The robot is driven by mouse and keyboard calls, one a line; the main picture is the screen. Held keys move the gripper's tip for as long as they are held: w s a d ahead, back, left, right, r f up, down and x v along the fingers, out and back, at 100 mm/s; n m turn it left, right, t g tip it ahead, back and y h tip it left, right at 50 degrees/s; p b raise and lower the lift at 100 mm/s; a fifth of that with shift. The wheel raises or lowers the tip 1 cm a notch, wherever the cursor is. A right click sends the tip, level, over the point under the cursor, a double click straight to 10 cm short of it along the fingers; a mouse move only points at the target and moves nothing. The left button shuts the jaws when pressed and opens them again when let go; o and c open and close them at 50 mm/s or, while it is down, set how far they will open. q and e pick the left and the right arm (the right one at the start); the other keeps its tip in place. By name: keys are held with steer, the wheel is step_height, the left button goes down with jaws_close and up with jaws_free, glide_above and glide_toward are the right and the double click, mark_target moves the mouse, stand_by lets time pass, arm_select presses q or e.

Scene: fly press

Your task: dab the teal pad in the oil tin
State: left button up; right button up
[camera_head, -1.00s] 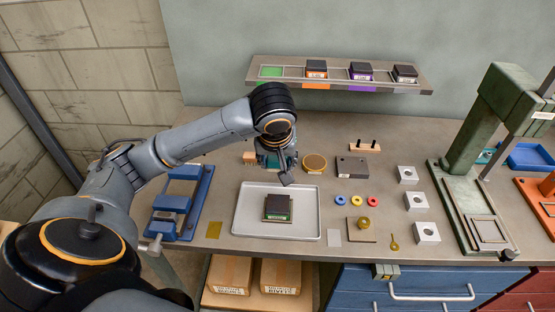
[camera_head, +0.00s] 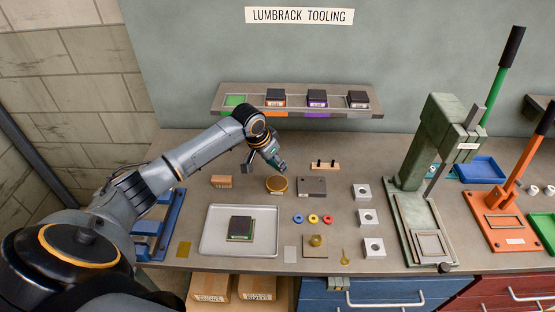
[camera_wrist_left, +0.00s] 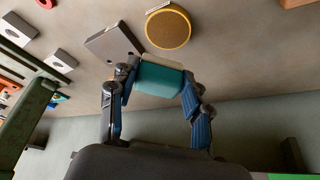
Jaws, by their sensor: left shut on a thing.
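My left gripper (camera_head: 279,168) is shut on the teal pad, which shows between its fingers in the left wrist view (camera_wrist_left: 160,78). The pad has a pale layer along its far edge. The oil tin (camera_head: 277,184) is a round, low tin with an amber top, standing on the bench. In the head view the gripper is just above and behind the tin. In the left wrist view the tin (camera_wrist_left: 168,28) lies beyond the pad, with a small gap in the picture. The pad appears held above the bench. My right gripper is not in view.
A grey block (camera_head: 312,186) stands right of the tin, and a wooden block (camera_head: 221,181) left of it. A tray (camera_head: 207,246) holds a dark-topped block in front. A green press (camera_head: 408,180) stands to the right. A shelf (camera_head: 228,112) is behind.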

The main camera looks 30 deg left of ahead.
mark_target(278, 182)
arm_select(q)
steer(key=shift+w+a, duration=0.15)
steer(key=shift+f, duration=0.25)
steer(key=shift+f+b, duration=0.5)
steer(key=shift+b, duration=0.05)
steer(key=shift+f+b, duration=0.35)
steer(key=shift+b, duration=0.05)
step_height(278, 182, down, 4)
steer(key=b, duration=0.3)
steer(key=shift+r+b, duration=0.25)
steer(key=shift+b, duration=0.05)
steer(key=shift+f+b, duration=0.3)
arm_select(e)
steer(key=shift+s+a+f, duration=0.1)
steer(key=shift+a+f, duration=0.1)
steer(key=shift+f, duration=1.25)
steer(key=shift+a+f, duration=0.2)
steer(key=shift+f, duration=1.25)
arm_select(q)
steer(key=shift+f, duration=0.5)
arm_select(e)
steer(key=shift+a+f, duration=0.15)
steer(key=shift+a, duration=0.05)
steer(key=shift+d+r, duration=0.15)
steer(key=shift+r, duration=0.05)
